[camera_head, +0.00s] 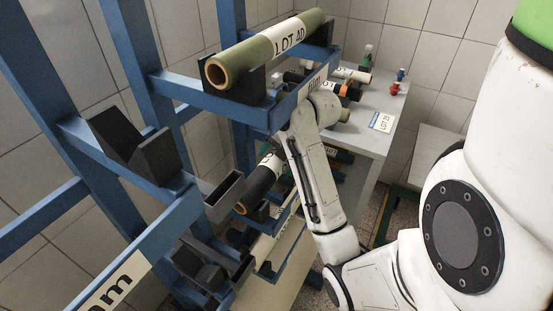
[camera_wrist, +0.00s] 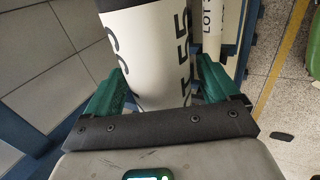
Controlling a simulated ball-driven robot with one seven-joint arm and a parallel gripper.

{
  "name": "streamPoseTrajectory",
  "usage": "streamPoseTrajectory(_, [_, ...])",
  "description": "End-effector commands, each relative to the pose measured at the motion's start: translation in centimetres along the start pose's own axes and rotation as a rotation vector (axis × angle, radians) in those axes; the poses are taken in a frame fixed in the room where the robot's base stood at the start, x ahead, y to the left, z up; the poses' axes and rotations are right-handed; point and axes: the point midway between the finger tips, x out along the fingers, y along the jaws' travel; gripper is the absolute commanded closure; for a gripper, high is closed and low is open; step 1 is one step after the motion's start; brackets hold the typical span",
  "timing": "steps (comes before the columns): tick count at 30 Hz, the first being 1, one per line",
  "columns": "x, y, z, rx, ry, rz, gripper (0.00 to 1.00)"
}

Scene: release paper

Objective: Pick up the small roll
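In the wrist view, my gripper (camera_wrist: 160,85) has its two green fingers spread wide. A wide white roll (camera_wrist: 155,50) with black print lies between and beyond them; I cannot tell whether they touch it. A thinner white roll (camera_wrist: 211,30) with LOT print shows just to its right. In the head view, several small rolls (camera_head: 352,74) lie on the grey table behind my arm. Which one is the small roll I cannot tell. My gripper is hidden in the head view.
A blue rack (camera_head: 230,107) fills the left and middle, with a green roll (camera_head: 265,50) labelled LOT 40 on top and black cradles (camera_head: 140,145) beside it. A dark roll (camera_head: 262,178) lies lower. The grey table (camera_head: 393,107) carries small bottles (camera_head: 395,88). Speckled floor (camera_wrist: 285,80) is open at right.

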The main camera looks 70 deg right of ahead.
Motion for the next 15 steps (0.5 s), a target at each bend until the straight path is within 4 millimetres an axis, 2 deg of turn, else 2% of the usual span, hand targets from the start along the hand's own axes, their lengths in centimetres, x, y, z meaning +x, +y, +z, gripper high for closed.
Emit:
streamPoseTrajectory(2, [0.01,0.02,-0.01,0.0,0.0,0.0,0.2])
streamPoseTrajectory(15, [0.02,0.03,-0.01,0.0,0.0,0.0,0.62])
